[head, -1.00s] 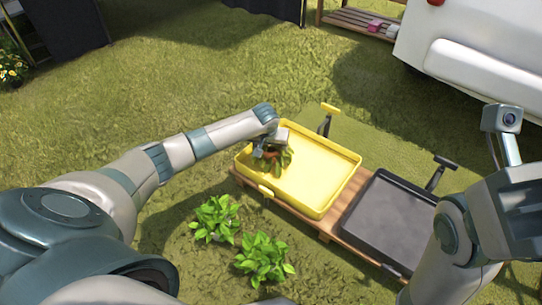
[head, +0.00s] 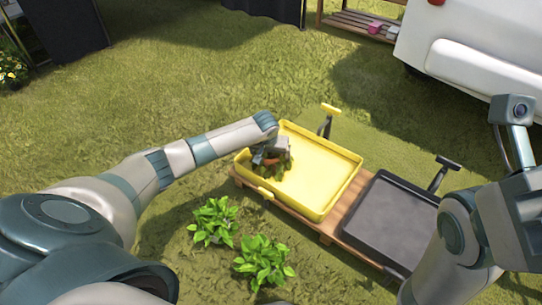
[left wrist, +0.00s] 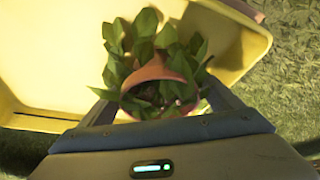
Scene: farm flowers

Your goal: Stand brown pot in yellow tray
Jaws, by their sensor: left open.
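The yellow tray (head: 325,175) lies on a low wooden pallet; its wall also shows in the left wrist view (left wrist: 40,75). The brown pot (head: 282,154) with its leafy plant is inside the tray's left end. In the left wrist view the pot (left wrist: 155,72) looks tilted, its rim and leaves facing the camera. My left gripper (head: 268,152) is at the pot, its fingers open on either side of it. Whether the pot rests flat on the tray floor is hidden. My right arm shows at the right, but its fingertips are not visible.
A dark grey tray (head: 390,225) lies beside the yellow one on the pallet (head: 345,215). Two leafy plants (head: 213,222) (head: 263,262) stand on the grass in front. A white vehicle (head: 480,60) is at the back right. Open grass lies behind the tray.

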